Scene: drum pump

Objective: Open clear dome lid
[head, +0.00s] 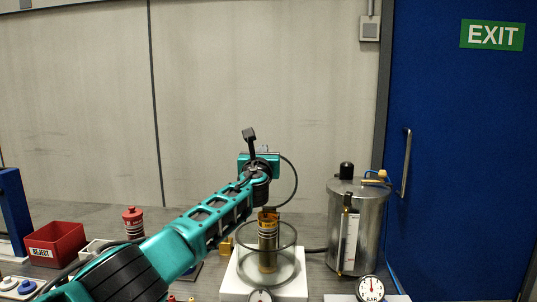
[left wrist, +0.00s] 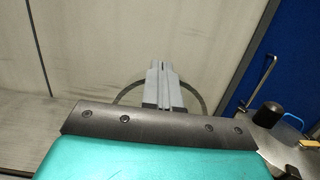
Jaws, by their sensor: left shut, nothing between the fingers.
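A clear, see-through round vessel (head: 294,262) stands on a white block, with an upper and a lower rim showing. A brass cylinder (head: 268,252) stands upright inside its outline, its top reaching above the upper rim. I cannot make out a separate dome lid or its handle. My left arm reaches in from the left, and its teal hand is above and behind the brass cylinder. My left gripper (left wrist: 166,68) is shut and empty, its grey fingers pointing toward the wall. A dark arc passes behind the fingers; I cannot tell what it belongs to. My right gripper is not in view.
A metal tank (head: 344,262) with a black knob (left wrist: 267,115) stands right of the vessel. A pressure gauge (head: 370,289) is in front of it. A red reject bin (head: 57,245) and a red-capped canister (head: 134,222) are at left. A blue door (head: 460,150) is behind at right.

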